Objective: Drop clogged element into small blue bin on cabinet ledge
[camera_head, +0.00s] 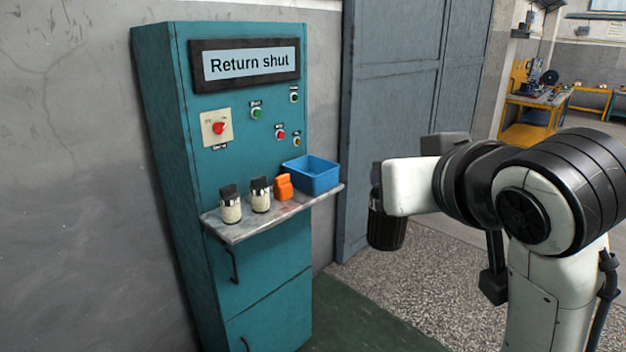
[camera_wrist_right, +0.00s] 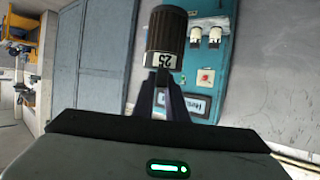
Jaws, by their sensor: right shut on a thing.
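The small blue bin (camera_head: 318,182) sits on the right end of the ledge (camera_head: 236,230) on the teal cabinet, open side up. My right gripper (camera_wrist_right: 168,92) is shut on the dark ribbed clogged element (camera_wrist_right: 167,30), which has a white label reading "25". In the head view the element (camera_head: 387,230) hangs below my right wrist, to the right of the bin and apart from it. The fingertips are mostly hidden there. My left gripper is out of view.
Two white-and-black canisters (camera_head: 231,208) (camera_head: 261,195) and an orange item (camera_head: 283,187) stand left of the bin on the ledge. The cabinet (camera_head: 260,290) has a "Return shut" sign (camera_head: 246,64) and a red knob (camera_head: 218,128). A grey door stands behind.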

